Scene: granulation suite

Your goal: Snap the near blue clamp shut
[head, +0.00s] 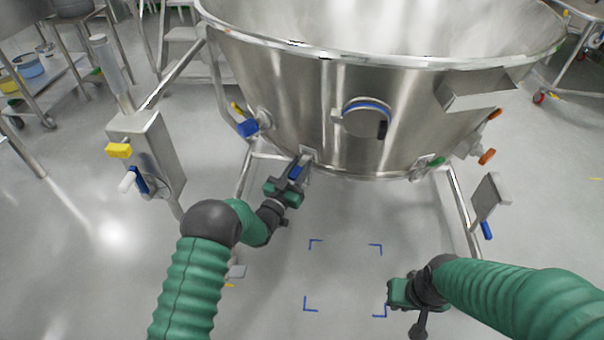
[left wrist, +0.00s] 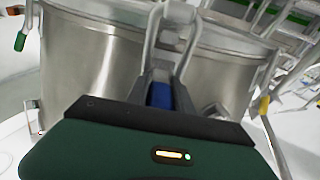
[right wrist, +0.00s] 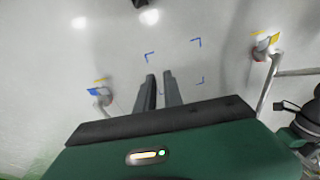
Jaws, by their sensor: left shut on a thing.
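The near blue clamp (head: 296,172) is on the lower front rim of the big steel bowl (head: 285,90), left of centre. My left gripper (head: 291,180) is at it, shut on its blue handle. In the left wrist view the blue handle (left wrist: 160,95) shows between the fingers, and steel brackets stand beyond it. The fingers hide part of the clamp, so I cannot tell whether it is latched. My right gripper (head: 398,292) is low over the floor at the right. In the right wrist view its fingers (right wrist: 159,76) are slightly apart with nothing between them.
A round port (head: 366,118) with a blue ring is on the bowl's front. A blue-handled valve (head: 248,127) is to its left, green and orange handles to the right. A steel post box (head: 147,150) stands left.

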